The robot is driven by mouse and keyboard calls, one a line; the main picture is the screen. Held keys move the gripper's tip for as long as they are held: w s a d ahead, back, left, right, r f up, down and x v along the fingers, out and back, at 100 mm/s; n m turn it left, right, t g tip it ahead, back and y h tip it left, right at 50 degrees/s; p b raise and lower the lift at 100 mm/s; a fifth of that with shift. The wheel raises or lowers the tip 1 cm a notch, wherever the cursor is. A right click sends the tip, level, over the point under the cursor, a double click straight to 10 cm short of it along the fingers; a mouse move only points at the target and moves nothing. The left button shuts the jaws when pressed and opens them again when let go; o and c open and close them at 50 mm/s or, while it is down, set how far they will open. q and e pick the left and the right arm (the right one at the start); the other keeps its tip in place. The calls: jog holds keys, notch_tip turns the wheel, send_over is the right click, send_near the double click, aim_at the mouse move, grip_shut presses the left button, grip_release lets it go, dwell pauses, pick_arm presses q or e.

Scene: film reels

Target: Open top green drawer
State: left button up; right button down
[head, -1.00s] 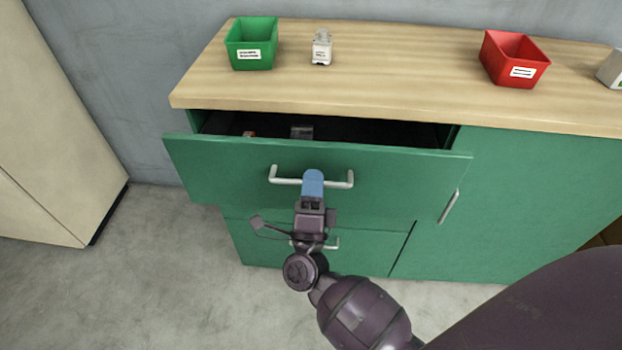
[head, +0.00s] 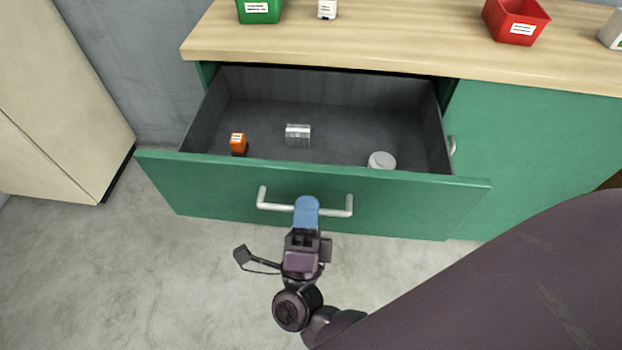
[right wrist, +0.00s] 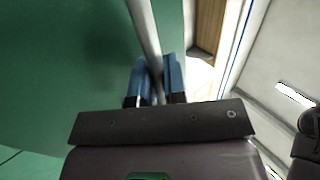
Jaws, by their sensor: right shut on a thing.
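The top green drawer (head: 400,207) is pulled well out of the green cabinet in the head view, and its grey inside is visible. Its pale bar handle (head: 336,212) runs across the middle of the front. My right gripper (head: 307,208) has its blue fingers shut on the handle's bar. In the right wrist view, the blue fingers (right wrist: 155,80) stand on either side of the handle bar (right wrist: 146,35), beside the green drawer front. My left gripper is not in view.
In the drawer lie an orange-and-dark item (head: 238,143), a clear-and-white block (head: 298,136) and a white round item (head: 382,161). A green bin (head: 260,10) and a red bin (head: 515,22) stand on the wooden top (head: 400,48). A beige cabinet (head: 70,110) stands left.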

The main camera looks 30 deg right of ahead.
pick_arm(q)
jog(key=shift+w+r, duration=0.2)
pick_arm(e)
jog(key=shift+s+a, duration=0.45)
jog(key=shift+s, duration=0.2)
jog(key=shift+s+a, duration=0.4)
jog(key=shift+s, duration=0.2)
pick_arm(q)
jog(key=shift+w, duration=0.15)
pick_arm(e)
jog(key=c, duration=1.5)
grip_release()
